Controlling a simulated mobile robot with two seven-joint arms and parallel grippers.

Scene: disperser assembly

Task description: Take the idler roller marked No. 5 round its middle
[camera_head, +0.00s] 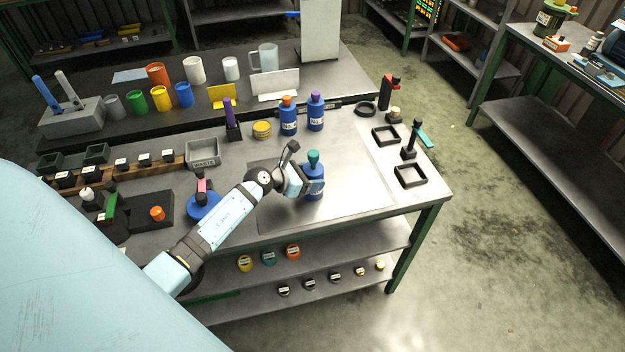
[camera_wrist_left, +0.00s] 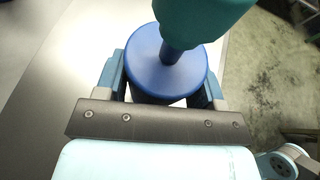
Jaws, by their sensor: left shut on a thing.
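A blue cylindrical roller with a teal knob (camera_head: 313,168) stands upright on the pale mat in the head view. My left gripper (camera_head: 308,187) is shut on its blue body, below the knob. In the left wrist view the blue roller (camera_wrist_left: 166,62) sits between the two fingers, its teal knob (camera_wrist_left: 200,18) towards the camera. My right gripper is not in view.
Square black frames (camera_head: 410,175) and a black upright post (camera_head: 410,150) stand on the right. A grey bin (camera_head: 203,154), yellow discs (camera_head: 262,130) and a blue round part (camera_head: 204,205) lie to the left. The pale mat (camera_head: 355,175) is clear right of the held roller.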

